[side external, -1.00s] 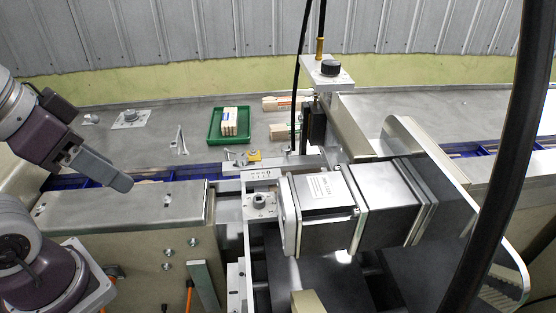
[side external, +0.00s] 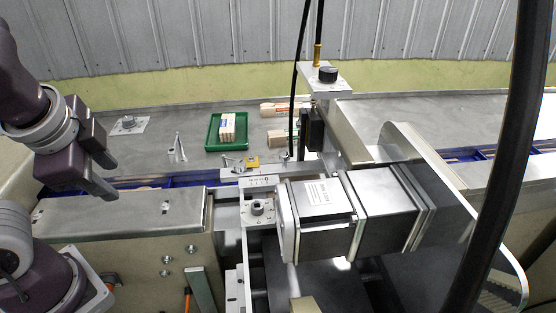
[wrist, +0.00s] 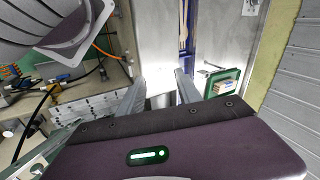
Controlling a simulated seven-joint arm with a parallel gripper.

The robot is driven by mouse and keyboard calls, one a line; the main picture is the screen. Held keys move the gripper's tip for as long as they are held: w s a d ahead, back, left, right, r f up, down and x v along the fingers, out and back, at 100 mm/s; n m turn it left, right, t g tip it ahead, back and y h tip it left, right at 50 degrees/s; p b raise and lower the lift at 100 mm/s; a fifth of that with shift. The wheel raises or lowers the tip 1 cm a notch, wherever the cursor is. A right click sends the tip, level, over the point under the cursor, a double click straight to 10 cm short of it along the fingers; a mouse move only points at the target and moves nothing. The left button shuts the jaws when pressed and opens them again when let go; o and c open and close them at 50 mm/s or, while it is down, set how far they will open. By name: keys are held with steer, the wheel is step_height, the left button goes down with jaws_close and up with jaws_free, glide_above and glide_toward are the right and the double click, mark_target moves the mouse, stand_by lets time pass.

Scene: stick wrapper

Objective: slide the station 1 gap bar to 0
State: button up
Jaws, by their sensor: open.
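A small white scale plate with marks (side external: 260,182) sits in the side external view, left of the large motor block. A round knob on a bracket (side external: 257,207) is just below it. I cannot tell for certain which part is the station 1 gap bar, nor read its setting. My gripper (side external: 110,176) is open and empty above the left end of the metal housing, well left of the scale and touching nothing. In the wrist view my two fingers (wrist: 160,92) are apart, with bare metal surface between them.
A green tray (side external: 211,146) with wrapped sticks stands on the grey table behind. A yellow block (side external: 252,162) sits near the scale. The motor block (side external: 325,205) stands right of the scale, and a black cable (side external: 500,150) crosses the right foreground. The metal housing top (side external: 120,212) is clear.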

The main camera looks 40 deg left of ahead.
steer(key=w+a+m+t+y, duration=0.1)
steer(key=w+m+y, duration=0.2)
steer(key=w+m, duration=0.35)
steer(key=m+t+h, duration=0.4)
steer(key=m+t, duration=0.4)
steer(key=m, duration=1.3)
glide_toward(285, 154)
steer(key=shift+n, duration=0.25)
steer(key=x, duration=0.6)
steer(key=shift+w+a+f, duration=0.15)
steer(key=shift+w+f, duration=0.1)
steer(key=shift+w, duration=0.1)
steer(key=shift+w+f, duration=0.2)
steer(key=shift+w, duration=0.25)
steer(key=shift+a, duration=0.1)
jaws_close()
steer(key=shift+t, duration=0.3)
